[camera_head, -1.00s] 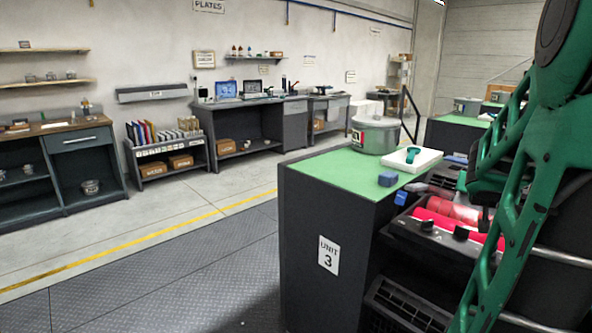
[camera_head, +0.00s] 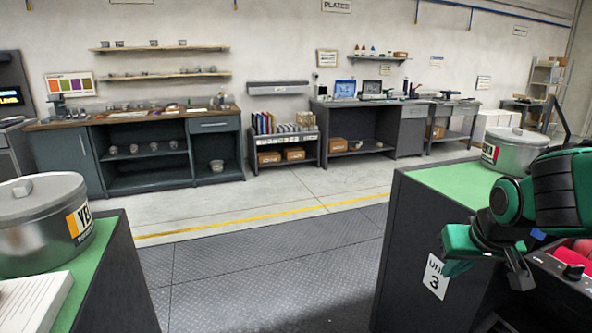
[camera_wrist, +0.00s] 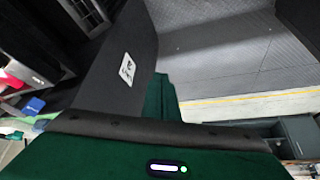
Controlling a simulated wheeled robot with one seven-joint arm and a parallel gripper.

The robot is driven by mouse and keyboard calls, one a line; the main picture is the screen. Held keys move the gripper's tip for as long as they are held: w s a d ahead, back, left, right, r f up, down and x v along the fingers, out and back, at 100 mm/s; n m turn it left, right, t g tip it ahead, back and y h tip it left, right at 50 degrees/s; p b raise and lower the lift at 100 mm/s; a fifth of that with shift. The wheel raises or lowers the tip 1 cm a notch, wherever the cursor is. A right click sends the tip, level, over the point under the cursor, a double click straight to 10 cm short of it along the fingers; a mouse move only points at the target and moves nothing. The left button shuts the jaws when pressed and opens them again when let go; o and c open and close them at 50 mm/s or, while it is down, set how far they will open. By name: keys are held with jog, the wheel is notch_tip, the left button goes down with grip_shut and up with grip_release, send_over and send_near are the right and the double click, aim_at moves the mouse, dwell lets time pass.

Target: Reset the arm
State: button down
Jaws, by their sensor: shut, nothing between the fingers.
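My arm (camera_head: 565,190) is green and black and folded at the right of the head view. My gripper (camera_head: 458,266) hangs from it in front of the dark unit 3 cabinet (camera_head: 405,235), near its white sign. In the wrist view my gripper (camera_wrist: 161,88) shows as a narrow dark green shape, closed and with nothing held. The unit 3 cabinet side (camera_wrist: 115,95) lies close beside it there. I cannot tell whether they touch.
A grey ink tub (camera_head: 515,152) stands on unit 3's green top. Another tub (camera_head: 40,225) stands on a green-topped unit at the left. Open floor (camera_head: 260,270) lies between them. A workbench (camera_head: 150,117) and shelves line the far wall. A blue block (camera_wrist: 35,105) shows in the wrist view.

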jog(key=s+a+n+g+y, duration=0.1)
jog(key=s+a+n, duration=0.15)
jog(key=a, duration=0.35)
jog(key=s+d+f+m+g, duration=0.1)
jog(key=s+d+m+g, duration=0.1)
jog(key=s+d, duration=0.4)
jog(key=s+d+f+m+g, duration=0.1)
jog(key=s+d+m+g, duration=0.2)
jog(key=s, duration=0.8)
jog(key=d+m, duration=0.2)
jog(key=shift+s+d+f, duration=0.25)
jog(key=shift+d+f, duration=0.05)
jog(key=shift+d, duration=0.1)
jog(key=shift+a, duration=0.1)
